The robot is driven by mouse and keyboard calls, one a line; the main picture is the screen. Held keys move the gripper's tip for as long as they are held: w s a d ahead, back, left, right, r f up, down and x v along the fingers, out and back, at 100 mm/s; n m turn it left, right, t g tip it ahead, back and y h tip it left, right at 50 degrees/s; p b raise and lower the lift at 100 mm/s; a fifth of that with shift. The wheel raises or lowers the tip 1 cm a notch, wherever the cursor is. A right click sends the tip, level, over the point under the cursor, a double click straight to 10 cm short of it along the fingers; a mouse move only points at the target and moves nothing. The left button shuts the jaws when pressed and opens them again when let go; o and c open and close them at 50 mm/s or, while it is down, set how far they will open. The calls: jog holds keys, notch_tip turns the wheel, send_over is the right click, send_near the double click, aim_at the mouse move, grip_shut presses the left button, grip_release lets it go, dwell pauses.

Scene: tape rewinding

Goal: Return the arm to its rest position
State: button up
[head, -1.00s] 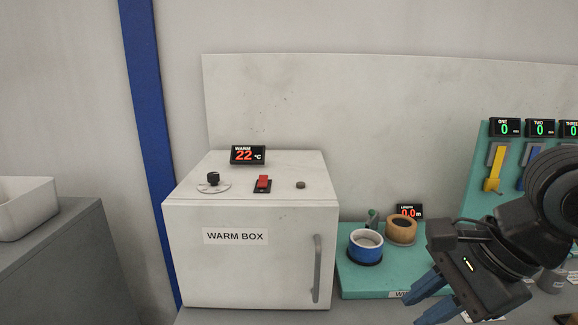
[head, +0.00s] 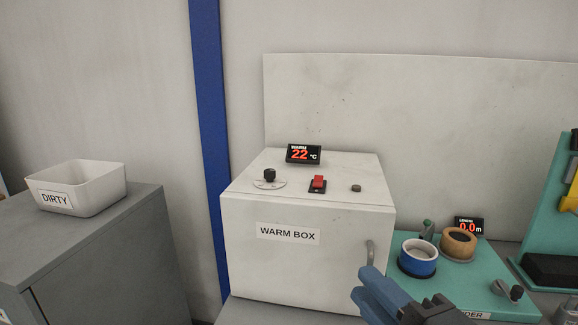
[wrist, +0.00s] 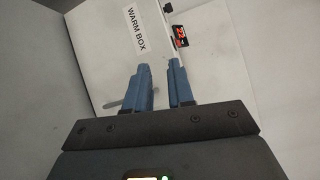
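My gripper (head: 366,284) is at the lower right of the head view, in front of the lower right part of the warm box (head: 290,262). Its two blue fingers are apart with nothing between them. The wrist view shows the same gap between the fingers (wrist: 159,72), with the warm box front and its label beyond them, tilted. Most of my arm is outside the head view.
The warm box door is shut, with a handle (head: 370,255) at its right. A teal winder board (head: 440,278) with a blue-and-white roll (head: 418,258) and a tan roll (head: 458,245) lies right of it. A DIRTY bin (head: 100,190) stands on a grey cabinet (head: 125,235) at left.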

jog(key=s+d+f+n+h, duration=0.4)
jog(key=s+f+h, duration=0.2)
jog(key=s+f, duration=0.85)
jog(key=s+d+n+g, duration=0.1)
jog(key=s+d+n, duration=0.2)
jog(key=s+n, duration=0.3)
jog(key=s+d+r+n+h, duration=0.1)
jog(key=s+d+n, duration=0.3)
jog(key=s, duration=0.8)
jog(key=shift+r+n+g, duration=0.15)
jog(key=shift+n+g, duration=0.25)
jog(key=shift+n, duration=0.5)
jog(key=shift+d, duration=0.1)
jog(key=shift+c, duration=0.4)
